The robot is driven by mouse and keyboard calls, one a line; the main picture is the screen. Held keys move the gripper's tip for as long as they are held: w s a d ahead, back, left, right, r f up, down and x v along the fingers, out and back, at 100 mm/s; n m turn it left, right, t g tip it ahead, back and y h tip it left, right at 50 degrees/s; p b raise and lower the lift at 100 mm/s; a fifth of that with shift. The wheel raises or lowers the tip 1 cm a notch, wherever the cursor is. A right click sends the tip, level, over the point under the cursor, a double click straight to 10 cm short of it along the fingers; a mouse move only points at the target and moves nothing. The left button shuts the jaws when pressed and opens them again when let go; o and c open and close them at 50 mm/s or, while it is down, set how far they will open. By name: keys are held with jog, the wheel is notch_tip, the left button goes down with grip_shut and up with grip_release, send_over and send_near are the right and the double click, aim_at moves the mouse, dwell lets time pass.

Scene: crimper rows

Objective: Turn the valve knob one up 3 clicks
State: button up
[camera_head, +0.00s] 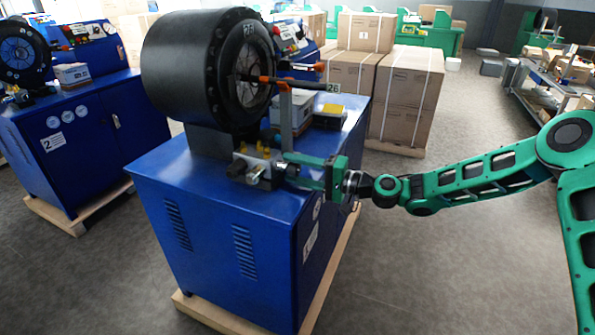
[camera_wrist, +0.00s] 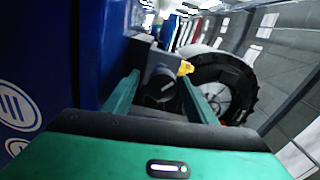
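The valve block (camera_head: 252,165) sits on the top edge of the blue crimper cabinet (camera_head: 225,215), below the big black crimping head. A dark grey round knob (camera_wrist: 160,86) with a pale line on its face shows in the wrist view; I take it as the valve knob. My gripper (camera_head: 286,169) reaches in from the right at the block. In the wrist view its green fingers (camera_wrist: 159,78) stand apart on either side of the knob, with a gap visible on the left. The right finger is close to the knob; contact cannot be told. In the head view the gripper largely hides this knob.
A silver fitting (camera_head: 256,175) sticks out of the block's front. An upright grey post (camera_head: 286,115) with an orange-ended bar stands just behind my gripper. A yellow-topped box (camera_head: 329,112) lies on the cabinet.

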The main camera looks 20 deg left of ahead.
jog(key=d, duration=1)
jog(key=shift+s+d, duration=0.4)
jog(key=shift+f, duration=0.15)
